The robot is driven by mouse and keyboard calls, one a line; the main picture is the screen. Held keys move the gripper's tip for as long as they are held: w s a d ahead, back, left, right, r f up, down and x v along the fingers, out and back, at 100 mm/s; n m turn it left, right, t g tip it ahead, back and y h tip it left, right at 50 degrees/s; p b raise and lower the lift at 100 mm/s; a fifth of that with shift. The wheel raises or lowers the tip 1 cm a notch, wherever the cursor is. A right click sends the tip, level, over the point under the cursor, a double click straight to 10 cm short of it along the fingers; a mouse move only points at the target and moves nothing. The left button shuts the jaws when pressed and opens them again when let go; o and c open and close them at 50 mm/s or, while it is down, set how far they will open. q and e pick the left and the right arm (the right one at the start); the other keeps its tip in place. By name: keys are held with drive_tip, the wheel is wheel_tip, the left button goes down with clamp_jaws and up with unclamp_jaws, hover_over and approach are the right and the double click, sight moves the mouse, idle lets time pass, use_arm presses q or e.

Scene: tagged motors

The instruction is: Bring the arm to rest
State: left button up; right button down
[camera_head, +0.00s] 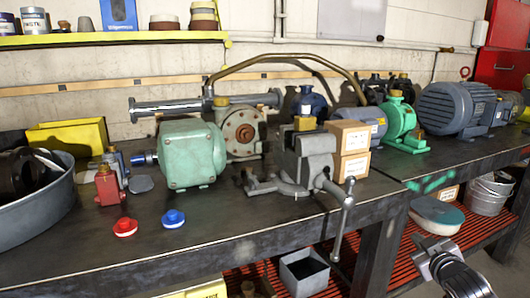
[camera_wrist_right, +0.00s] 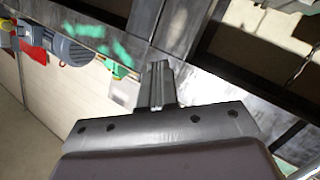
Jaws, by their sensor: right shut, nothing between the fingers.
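My right gripper (camera_head: 428,246) is at the lower right of the head view, in front of the workbench (camera_head: 250,238) and below its top. In the right wrist view the two fingers (camera_wrist_right: 157,88) are pressed together with nothing between them. It touches no object that I can see. My left gripper is not in view. A large grey-blue motor (camera_head: 457,110) stands at the right of the bench.
A vise (camera_head: 305,160) is fixed at the bench's front edge, its handle hanging down. Two cardboard boxes (camera_head: 351,137) are stacked behind it. A grey basin (camera_head: 45,200) stands at the left.

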drive_tip(key=s+a+f+g+y, duration=0.3)
drive_tip(key=s+a+f, duration=1)
drive_tip(key=a+f, duration=0.15)
drive_tip(key=s+a+f+m+g+y, duration=0.1)
drive_tip(key=s+a+f, duration=0.1)
drive_tip(key=s+a, duration=0.5)
drive_tip(key=s+a+f+m+g+y, duration=0.1)
drive_tip(key=s+a+f, duration=0.25)
drive_tip(key=s, duration=0.75)
wheel_tip(320, 180, up, 9)
drive_tip(key=d+p, duration=0.1)
drive_tip(key=p, duration=0.9)
drive_tip(key=shift+d+p, duration=0.15)
drive_tip(key=shift+p, duration=0.15)
